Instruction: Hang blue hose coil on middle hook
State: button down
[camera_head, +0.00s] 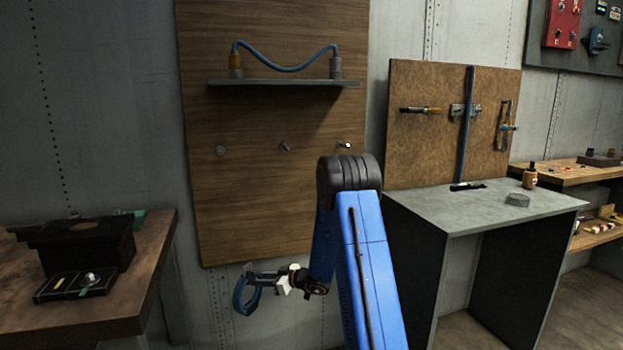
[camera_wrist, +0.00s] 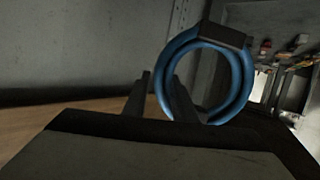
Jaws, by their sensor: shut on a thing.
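The blue hose coil (camera_head: 240,296) is a ring of blue hose with a dark block at its top. In the wrist view the coil (camera_wrist: 243,88) stands upright beyond the fingers. My gripper (camera_head: 256,278) is shut on the coil and holds it below the lower edge of the wooden board, to its left side. In the wrist view my gripper's fingers (camera_wrist: 160,98) reach the coil's left side; the exact contact is hard to see. Three hooks stick out of the board in a row: the left hook (camera_head: 221,150), the middle hook (camera_head: 285,147) and the right hook (camera_head: 343,145). All are bare.
A shelf (camera_head: 280,82) above the hooks carries a blue hose (camera_head: 285,70) between two fittings. A workbench (camera_head: 150,262) with a black device (camera_head: 85,250) stands at left. A grey table (camera_head: 478,212) stands at right. The wall below the board looks clear.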

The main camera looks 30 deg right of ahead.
jog(key=s+d+r+m+t+h, duration=0.1)
jog(key=d+r+m+h, duration=0.3)
jog(key=r, duration=0.7)
jog(key=s+d+r+m+t+h, duration=0.15)
jog(key=d+r, duration=0.35)
jog(key=r, duration=0.7)
jog(key=s+d+r+m+h, duration=0.2)
jog(key=s+r, duration=0.3)
jog(key=r, duration=0.5)
jog(key=s+d+r+m+h, duration=0.2)
jog(key=s+d+r+h, duration=0.2)
jog(key=r, duration=0.6)
jog(key=shift+s+h, duration=0.55)
jog(key=shift+s, duration=0.65)
jog(key=shift+n, duration=0.25)
jog(key=shift+w+r+x, duration=0.1)
jog(key=shift+r+x, duration=0.2)
jog(key=shift+x, duration=1.75)
jog(key=shift+w+r+x, duration=0.1)
jog(key=shift+r+x, duration=0.25)
jog(key=shift+x, duration=1.7)
jog(key=shift+w+r+x, duration=0.1)
jog(key=shift+r+x, duration=0.2)
jog(key=shift+x, duration=1.75)
jog(key=shift+f, duration=0.55)
